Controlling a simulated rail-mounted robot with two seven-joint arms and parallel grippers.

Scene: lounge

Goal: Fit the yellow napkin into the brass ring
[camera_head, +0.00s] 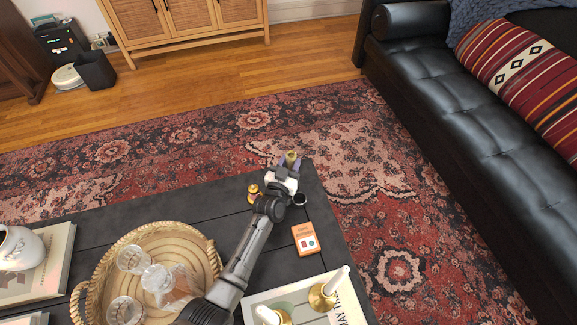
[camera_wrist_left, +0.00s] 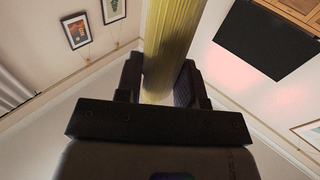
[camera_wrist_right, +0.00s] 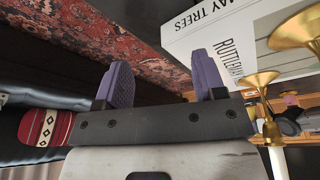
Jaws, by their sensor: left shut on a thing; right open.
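The yellow napkin (camera_wrist_left: 172,45) is a long rolled bundle that stands between the fingers of my left gripper in the left wrist view. In the head view my left gripper (camera_head: 288,164) is at the far end of the black table, with a small bit of the napkin (camera_head: 291,156) showing at its tips. It is shut on the napkin. A small brass object (camera_head: 254,193) stands left of that gripper; I cannot tell whether it is the ring. My right gripper (camera_wrist_right: 160,80) is open and empty in the right wrist view; the head view does not show it.
A round woven tray (camera_head: 128,240) with several glasses stands on the black table (camera_head: 190,212). An orange box (camera_head: 305,240) and a book (camera_head: 258,300) with brass candle holders (camera_head: 322,296) lie nearer me. A black sofa (camera_head: 450,130) stands at the right.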

